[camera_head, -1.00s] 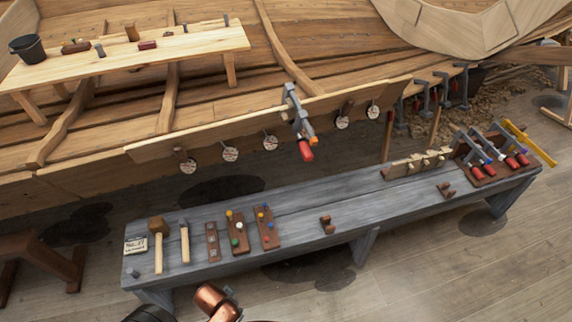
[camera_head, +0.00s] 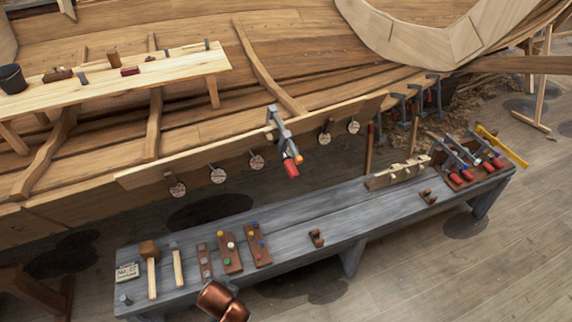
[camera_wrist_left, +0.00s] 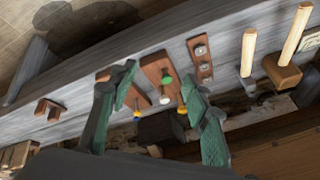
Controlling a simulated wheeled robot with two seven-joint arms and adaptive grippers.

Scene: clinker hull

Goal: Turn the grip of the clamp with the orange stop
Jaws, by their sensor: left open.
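The clamp with the orange stop (camera_head: 299,159) hangs on the edge of the long plank on the hull, near the picture's middle in the head view. Its grey frame (camera_head: 279,125) grips the plank and its red grip (camera_head: 290,169) points down. My left gripper (camera_wrist_left: 158,78) shows in the left wrist view with its two green-padded fingers apart and nothing between them. It is above the bench and faces the peg boards; the clamp is not in that view. My right gripper is in neither view.
A long grey bench (camera_head: 290,235) stands in front of the plank. It holds a mallet (camera_head: 150,252), peg boards (camera_head: 230,254), small brown cradles and a rack of red-gripped clamps (camera_head: 472,160). Round tags (camera_head: 257,162) hang along the plank. Floor in front is free.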

